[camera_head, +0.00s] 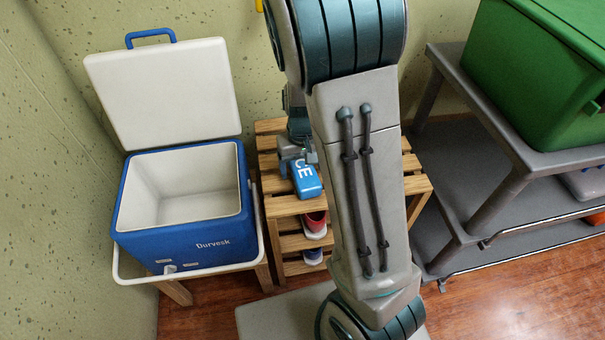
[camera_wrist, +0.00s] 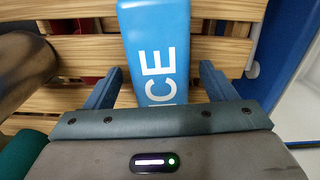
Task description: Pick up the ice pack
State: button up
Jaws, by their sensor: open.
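The ice pack (camera_head: 306,180) is a blue block with white "ICE" lettering. It lies on the top slats of a wooden rack, and it also shows in the wrist view (camera_wrist: 155,45). My gripper (camera_wrist: 158,80) is open, with one finger on each side of the ice pack and a gap to each finger. In the head view my gripper (camera_head: 296,160) is at the far end of the ice pack, partly hidden by my arm. Part of the ice pack is hidden under the gripper body in the wrist view.
The slatted wooden rack (camera_head: 284,206) holds shoes (camera_head: 315,222) on lower shelves. To its left stands an open, empty-looking blue cooler (camera_head: 185,243) with a white lid (camera_head: 165,95) raised. To the right, a grey shelf unit (camera_head: 470,120) carries a green bin (camera_head: 530,75).

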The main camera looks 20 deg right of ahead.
jog(key=c, duration=1.3)
